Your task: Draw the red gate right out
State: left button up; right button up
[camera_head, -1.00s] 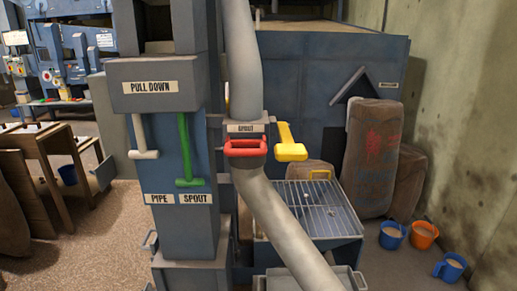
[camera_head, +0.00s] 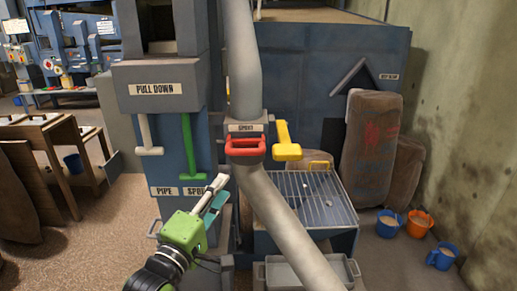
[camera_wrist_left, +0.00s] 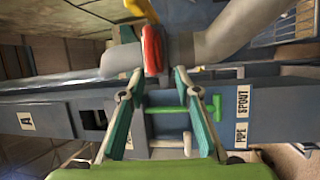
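The red gate (camera_head: 245,146) is a red handle set in the grey pipe's collar in the head view. In the left wrist view the red gate (camera_wrist_left: 152,50) lies beyond the fingertips, slightly left of the gap between them. My left gripper (camera_head: 215,192) is below and left of the gate in the head view, apart from it. In the wrist view my left gripper (camera_wrist_left: 157,82) has its two fingers spread with nothing between them. My right gripper is not in view.
A yellow handle (camera_head: 287,142) sticks out just right of the gate. A green handle (camera_head: 191,176) and a white handle (camera_head: 149,150) hang on the column at left. The grey pipe (camera_head: 290,225) slopes down past a grated bin (camera_head: 345,238).

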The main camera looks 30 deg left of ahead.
aim_at(243, 154)
pick_arm(q)
jog(key=p+x, duration=0.1)
jog(key=x, duration=0.3)
jog(key=r+p+x, duration=0.1)
jog(key=x, duration=0.3)
jog(key=r+p+x, duration=0.1)
jog(key=x, duration=0.3)
jog(key=shift+s+d+r, duration=0.1)
jog(key=shift+d, duration=0.1)
jog(key=shift+p+x, duration=0.4)
jog(key=shift+x, duration=0.4)
jog(key=shift+d, duration=0.1)
grip_shut()
jog(key=shift+s, duration=0.15)
